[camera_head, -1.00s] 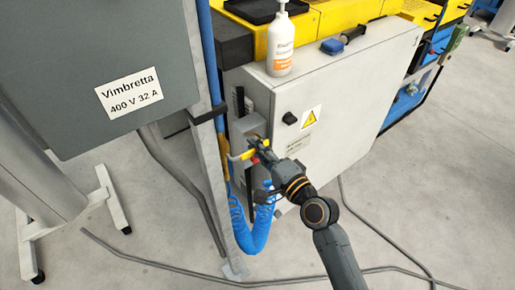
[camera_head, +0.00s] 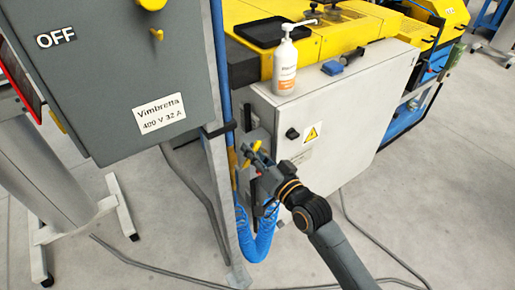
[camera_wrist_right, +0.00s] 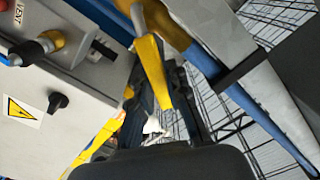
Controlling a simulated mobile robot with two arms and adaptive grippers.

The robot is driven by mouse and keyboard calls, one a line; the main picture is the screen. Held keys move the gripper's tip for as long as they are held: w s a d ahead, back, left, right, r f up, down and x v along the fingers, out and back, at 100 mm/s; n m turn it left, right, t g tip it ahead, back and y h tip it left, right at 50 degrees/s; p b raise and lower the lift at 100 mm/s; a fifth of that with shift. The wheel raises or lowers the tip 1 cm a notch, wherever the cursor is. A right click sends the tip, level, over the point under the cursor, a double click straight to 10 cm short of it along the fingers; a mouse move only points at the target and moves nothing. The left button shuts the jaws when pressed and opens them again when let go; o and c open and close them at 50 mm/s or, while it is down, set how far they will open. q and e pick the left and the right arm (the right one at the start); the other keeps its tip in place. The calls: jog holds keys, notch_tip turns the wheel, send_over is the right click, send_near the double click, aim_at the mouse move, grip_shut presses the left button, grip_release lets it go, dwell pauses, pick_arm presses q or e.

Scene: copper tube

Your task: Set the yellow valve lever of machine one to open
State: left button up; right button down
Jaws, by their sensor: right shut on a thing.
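The yellow valve lever (camera_head: 252,149) is at the left side of the white cabinet, by the grey post. In the head view it stands steeply tilted at my right gripper (camera_head: 256,160). The right wrist view shows a yellow lever-like bar (camera_wrist_right: 152,68) reaching down to the fingers of my right gripper (camera_wrist_right: 160,112). The right gripper is shut on the lever. The fingers hide part of the lever and its pivot. My left gripper is not in view.
The white cabinet (camera_head: 345,110) with a black knob (camera_head: 292,134) is right of the gripper. A pump bottle (camera_head: 285,68) stands on top. A grey box (camera_head: 110,60) marked OFF, a post (camera_head: 221,190) and a blue coiled hose (camera_head: 258,240) are close on the left.

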jog(key=n+p, duration=0.1)
jog(key=s+a+r+n, duration=0.1)
jog(key=n, duration=0.1)
jog(key=shift+s+a+p, duration=0.1)
jog(key=shift+a+p, duration=0.2)
jog(key=shift+p, duration=0.1)
jog(key=shift+s+a+n+p, duration=0.3)
jog(key=shift+a+n, duration=0.1)
jog(key=shift+n, duration=0.5)
jog(key=shift+s+a+n+p, duration=0.25)
jog(key=shift+a+n, duration=0.1)
jog(key=shift+n, duration=0.55)
jog(key=c, duration=1.3)
grip_release()
jog(key=shift+s+d, duration=0.1)
jog(key=shift+s, duration=0.1)
send_near(232, 147)
jog(key=v, duration=0.5)
jog(key=shift+s+d, duration=0.2)
jog(key=shift+s, duration=0.05)
